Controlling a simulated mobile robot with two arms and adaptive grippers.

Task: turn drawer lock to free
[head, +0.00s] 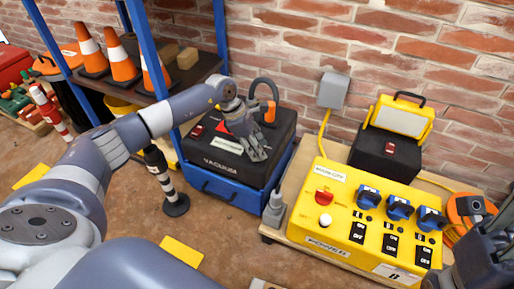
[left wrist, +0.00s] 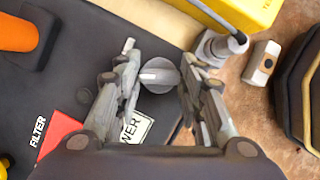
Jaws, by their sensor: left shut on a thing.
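The black unit marked VACUUM (head: 222,163) has a blue drawer front (head: 228,192) at its base. My left gripper (head: 256,152) reaches down onto the unit's top, near its right side. In the left wrist view a round grey knob (left wrist: 159,75) with a light bar lies between the fingers (left wrist: 160,80), which are shut on it. I cannot read any lock marking. Part of my right arm's end (head: 480,262) shows at the lower right edge; its fingers are not clear.
A yellow power box (head: 345,240) with blue plugs and a red switch stands to the right on a wooden pallet. A yellow work lamp (head: 400,116) sits behind it. A grey post (head: 274,210) stands between. Shelving with orange cones (head: 122,58) is at the left.

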